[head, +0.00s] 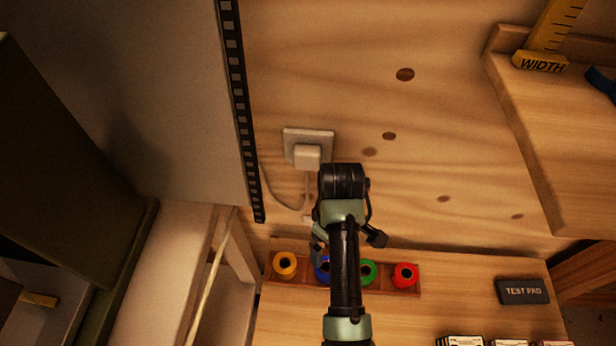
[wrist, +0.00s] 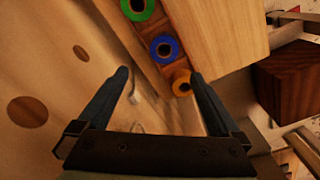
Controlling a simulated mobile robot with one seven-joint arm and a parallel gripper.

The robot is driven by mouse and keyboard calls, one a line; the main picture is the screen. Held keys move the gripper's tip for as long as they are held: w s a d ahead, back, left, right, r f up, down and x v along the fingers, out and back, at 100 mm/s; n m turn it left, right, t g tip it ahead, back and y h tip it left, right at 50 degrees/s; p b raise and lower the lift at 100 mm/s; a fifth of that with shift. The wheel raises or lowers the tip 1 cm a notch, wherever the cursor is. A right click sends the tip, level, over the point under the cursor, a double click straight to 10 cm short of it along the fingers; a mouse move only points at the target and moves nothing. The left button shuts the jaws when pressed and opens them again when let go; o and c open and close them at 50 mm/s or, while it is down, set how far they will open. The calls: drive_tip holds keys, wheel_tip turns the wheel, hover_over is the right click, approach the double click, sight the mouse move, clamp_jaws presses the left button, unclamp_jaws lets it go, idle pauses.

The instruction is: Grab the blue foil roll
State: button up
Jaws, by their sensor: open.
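The blue foil roll (head: 322,270) stands upright in a wooden rack, between the yellow roll (head: 285,264) and the green roll (head: 368,271). In the head view my arm partly covers it. In the wrist view the blue roll (wrist: 165,49) shows as a ring with a dark hole, beyond and between my fingertips. The yellow roll (wrist: 182,84) is nearer to the right fingertip and the green roll (wrist: 137,8) is at the top edge. My gripper (wrist: 158,75) is open and empty, apart from the rolls as far as I can tell.
A red roll (head: 405,274) stands at the rack's right end. Behind is a plywood wall with a plug socket (head: 308,150). A black test pad (head: 522,291) and several small boxes (head: 460,341) lie on the right of the bench. A grey panel (head: 160,90) stands left.

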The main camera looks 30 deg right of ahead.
drive_tip(key=f+b, duration=0.1)
drive_tip(key=f, duration=0.1)
drive_tip(key=f+b, duration=0.1)
drive_tip(key=f, duration=0.2)
drive_tip(key=f+b, duration=0.1)
drive_tip(key=f, duration=0.2)
drive_tip(key=shift+s+a, duration=0.1)
drive_tip(key=shift+s, duration=0.15)
drive_tip(key=shift+a+f+b, duration=0.1)
drive_tip(key=shift+f+b, duration=1.2)
drive_tip(key=shift+f, duration=1.5)
drive_tip(key=shift+r, duration=0.1)
drive_tip(key=c, duration=1.5)
drive_tip(key=shift+o, duration=0.2)
